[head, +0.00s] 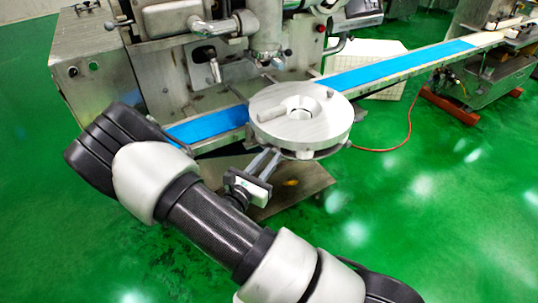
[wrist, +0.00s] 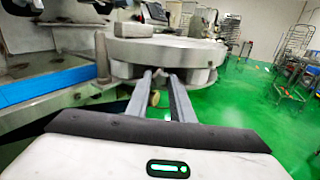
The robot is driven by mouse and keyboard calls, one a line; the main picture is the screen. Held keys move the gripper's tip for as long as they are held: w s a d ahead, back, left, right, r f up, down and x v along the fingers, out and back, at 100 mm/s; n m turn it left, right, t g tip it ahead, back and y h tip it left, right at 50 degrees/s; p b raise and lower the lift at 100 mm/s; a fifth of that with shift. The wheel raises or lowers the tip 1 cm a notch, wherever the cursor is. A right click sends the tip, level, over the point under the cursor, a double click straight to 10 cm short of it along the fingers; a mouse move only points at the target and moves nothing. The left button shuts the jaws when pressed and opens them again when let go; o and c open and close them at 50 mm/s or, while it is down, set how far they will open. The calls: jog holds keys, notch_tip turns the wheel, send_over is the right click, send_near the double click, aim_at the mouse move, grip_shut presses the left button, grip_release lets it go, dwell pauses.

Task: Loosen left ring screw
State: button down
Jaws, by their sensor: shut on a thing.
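A round grey metal ring (head: 335,122) with a central hole sits at the machine's front, and its near side fills the upper middle of the wrist view (wrist: 125,50). My gripper (head: 272,153) reaches in beneath the ring's near edge from the front. In the wrist view its two long fingers (wrist: 160,74) converge at the ring's underside, with a small gap between the tips. They are shut on a small part there, which appears to be the left ring screw; the tips and rim mostly hide it. A brass-coloured round piece (wrist: 154,98) shows between the fingers, lower down.
A blue conveyor belt (head: 368,70) runs behind the ring, with another stretch of it (head: 208,123) to the left. The steel machine body (head: 98,75) stands behind. A red hose (head: 398,143) lies on the green floor. Open floor (head: 450,215) spreads to the right.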

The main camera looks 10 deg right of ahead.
jog(key=n+p, duration=0.2)
jog(key=n, duration=0.2)
jog(key=shift+r+n+p, duration=0.1)
jog(key=shift+n+p, duration=0.25)
jog(key=shift+n, duration=0.05)
jog(key=n+p, duration=0.2)
jog(key=n, duration=0.1)
jog(key=shift+n, duration=0.3)
jog(key=n+p, duration=0.1)
jog(key=n, duration=0.3)
jog(key=shift+s+p, duration=0.1)
jog(key=shift+p, duration=0.2)
jog(key=n+p, duration=0.1)
jog(key=n, duration=0.3)
jog(key=n+p, duration=0.1)
jog(key=n, duration=0.3)
jog(key=shift+n, duration=0.3)
jog(key=n, duration=0.3)
jog(key=shift+n+p, duration=0.35)
jog(key=shift+n, duration=0.05)
jog(key=n, duration=0.4)
jog(key=shift+n+p, duration=0.35)
jog(key=shift+n, duration=1.75)
